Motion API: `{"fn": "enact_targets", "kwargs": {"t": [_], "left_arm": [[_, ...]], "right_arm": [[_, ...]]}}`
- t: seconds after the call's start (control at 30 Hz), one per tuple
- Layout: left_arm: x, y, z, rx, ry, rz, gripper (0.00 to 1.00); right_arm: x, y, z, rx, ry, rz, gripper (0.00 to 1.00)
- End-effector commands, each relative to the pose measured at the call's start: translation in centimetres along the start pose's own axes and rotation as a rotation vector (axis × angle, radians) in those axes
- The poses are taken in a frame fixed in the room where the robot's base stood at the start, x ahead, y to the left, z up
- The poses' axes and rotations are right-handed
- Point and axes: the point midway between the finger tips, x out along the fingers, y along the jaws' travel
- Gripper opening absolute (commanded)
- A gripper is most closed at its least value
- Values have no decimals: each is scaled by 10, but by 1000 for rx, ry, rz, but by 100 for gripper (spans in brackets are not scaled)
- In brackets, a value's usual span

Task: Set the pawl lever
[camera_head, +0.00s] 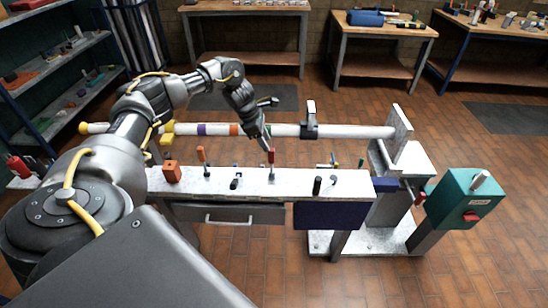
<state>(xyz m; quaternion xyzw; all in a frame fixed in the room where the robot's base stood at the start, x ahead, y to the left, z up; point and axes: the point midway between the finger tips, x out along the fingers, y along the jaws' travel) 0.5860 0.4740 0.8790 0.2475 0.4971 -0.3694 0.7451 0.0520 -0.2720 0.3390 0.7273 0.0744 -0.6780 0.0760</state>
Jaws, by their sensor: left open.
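A white mast (355,131) with coloured bands lies level behind the narrow workbench (345,183) and meets an upright flange plate (399,127) at the right. A red lever (420,196) shows at the stand on the right. I cannot tell which is the pawl lever. My left gripper (267,124) is open in front of the mast, its lower finger close to the red handle; contact is unclear. My right gripper is out of view.
An orange block (171,171) sits at the bench's left end. A teal control box (465,198) with a red switch stands at the right. A dark clamp (310,125) sits on the mast. The floor at the front right is clear.

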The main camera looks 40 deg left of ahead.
Motion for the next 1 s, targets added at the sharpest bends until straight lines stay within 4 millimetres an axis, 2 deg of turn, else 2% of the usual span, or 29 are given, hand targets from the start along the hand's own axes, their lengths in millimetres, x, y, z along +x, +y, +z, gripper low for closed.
{"fn": "enact_targets", "kwargs": {"t": [0.03, 0.1, 0.23, 0.4, 0.6, 0.83, 1.0], "left_arm": [[19, 0, -3, 0, 0, -1, 44], [32, 0, -3, 0, 0, -1, 44], [54, 0, -2, 0, 1, -1, 44], [71, 0, -1, 0, -1, 0, 44], [77, 0, 0, -1, -1, 1, 44], [76, 0, 0, -1, 0, 0, 42], [76, 0, 0, -1, 0, 0, 20]], "right_arm": [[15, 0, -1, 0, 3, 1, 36], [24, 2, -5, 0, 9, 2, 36], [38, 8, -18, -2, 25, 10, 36], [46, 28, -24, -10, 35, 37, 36], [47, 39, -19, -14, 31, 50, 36], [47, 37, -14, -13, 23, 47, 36], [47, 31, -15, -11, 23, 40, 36]]}}
